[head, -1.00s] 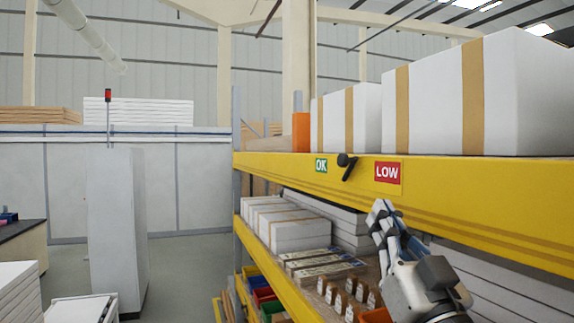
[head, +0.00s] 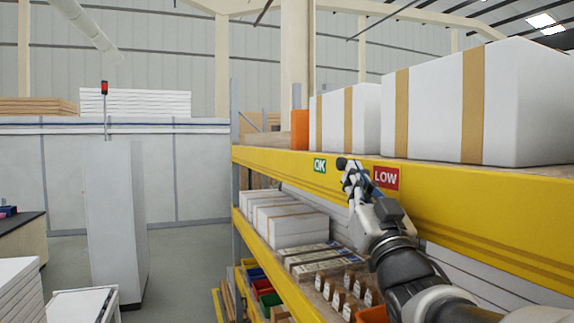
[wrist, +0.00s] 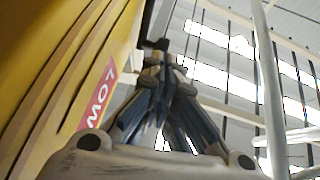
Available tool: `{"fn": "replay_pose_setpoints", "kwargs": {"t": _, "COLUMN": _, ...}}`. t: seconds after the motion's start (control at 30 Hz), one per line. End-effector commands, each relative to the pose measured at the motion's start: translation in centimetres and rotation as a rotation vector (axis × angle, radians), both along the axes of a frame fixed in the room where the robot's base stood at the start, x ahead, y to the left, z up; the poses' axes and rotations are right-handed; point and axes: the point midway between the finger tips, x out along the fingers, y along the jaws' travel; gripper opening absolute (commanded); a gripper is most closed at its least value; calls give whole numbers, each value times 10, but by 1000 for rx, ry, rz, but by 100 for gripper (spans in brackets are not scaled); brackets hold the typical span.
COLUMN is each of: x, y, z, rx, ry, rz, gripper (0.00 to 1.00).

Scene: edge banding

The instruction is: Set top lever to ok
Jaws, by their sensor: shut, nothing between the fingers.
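A small black lever (head: 342,163) sits on the yellow top shelf beam (head: 480,205), between a green OK label (head: 320,166) on its left and a red LOW label (head: 386,178) on its right. My gripper (head: 350,178) is shut and empty, right at the lever, and covers most of it in the head view; only the dark knob shows. In the wrist view my gripper's fingers (wrist: 160,65) are together, with the dark lever (wrist: 155,45) just beyond the tips. The LOW label (wrist: 100,97) is to the left there. Whether the fingers touch the lever I cannot tell.
White boxes with tan straps (head: 430,110) stand on the shelf above the beam. Below are stacked boxes (head: 290,224), several small labelled items and coloured bins (head: 262,287). The floor aisle (head: 180,265) to the left is open.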

Motion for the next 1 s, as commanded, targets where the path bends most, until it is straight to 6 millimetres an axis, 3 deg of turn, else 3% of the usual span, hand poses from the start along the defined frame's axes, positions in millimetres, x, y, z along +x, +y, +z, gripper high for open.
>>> {"fn": "replay_pose_setpoints", "kwargs": {"t": 0.23, "x": 15, "y": 3, "z": 10, "rx": -1, "ry": 0, "rz": 1, "gripper": 0}}
{"fn": "replay_pose_setpoints", "kwargs": {"t": 1.0, "x": 18, "y": 3, "z": 18, "rx": -21, "ry": 61, "rz": -1, "gripper": 0}}
